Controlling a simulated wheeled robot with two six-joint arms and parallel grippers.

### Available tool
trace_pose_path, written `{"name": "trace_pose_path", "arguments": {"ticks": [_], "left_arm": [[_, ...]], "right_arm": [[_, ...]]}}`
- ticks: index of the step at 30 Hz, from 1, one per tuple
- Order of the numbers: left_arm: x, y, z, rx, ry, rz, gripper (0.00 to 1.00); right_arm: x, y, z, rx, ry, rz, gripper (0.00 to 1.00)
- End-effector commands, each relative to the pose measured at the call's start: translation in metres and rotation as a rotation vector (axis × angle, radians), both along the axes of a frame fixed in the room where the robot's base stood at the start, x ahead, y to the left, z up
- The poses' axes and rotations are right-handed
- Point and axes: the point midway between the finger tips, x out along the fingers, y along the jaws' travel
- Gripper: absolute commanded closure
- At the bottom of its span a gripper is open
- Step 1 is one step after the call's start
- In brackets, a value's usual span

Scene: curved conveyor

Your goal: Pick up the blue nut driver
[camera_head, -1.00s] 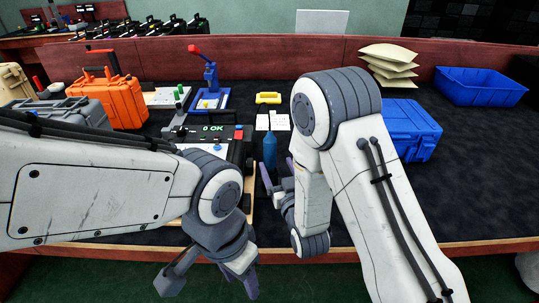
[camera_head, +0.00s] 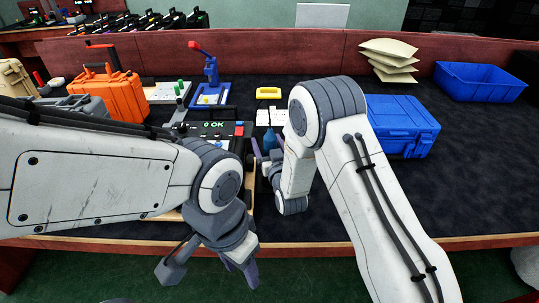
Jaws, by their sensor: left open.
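The blue nut driver (camera_head: 269,139) stands near the middle of the table. Its lower part is hidden by my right gripper (camera_head: 268,151), whose dark fingers are close around it. I cannot tell if they touch it or are shut on it. My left gripper (camera_head: 210,272) is open and empty, pointing down in front of the table's front edge.
A device with an "0 OK" display (camera_head: 213,130) is left of the driver. A yellow piece (camera_head: 268,93) and white cards lie behind it. A blue case (camera_head: 403,126), an open blue bin (camera_head: 480,82) and pouches (camera_head: 389,62) are at right. An orange case (camera_head: 113,94) is at left.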

Motion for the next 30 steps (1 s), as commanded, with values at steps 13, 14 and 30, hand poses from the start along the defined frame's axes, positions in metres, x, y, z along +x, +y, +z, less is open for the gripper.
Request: {"name": "trace_pose_path", "arguments": {"ticks": [13,14,30], "left_arm": [[0.0,0.0,0.0,0.0,0.0,0.0,0.5],[0.0,0.0,0.0,0.0,0.0,0.0,0.5],[0.0,0.0,0.0,0.0,0.0,0.0,0.5]], "right_arm": [[-0.001,0.0,0.0,0.0,0.0,0.001,1.0],[0.0,0.0,0.001,0.001,-0.004,0.001,1.0],[0.0,0.0,0.031,0.003,-0.007,0.001,1.0]]}}
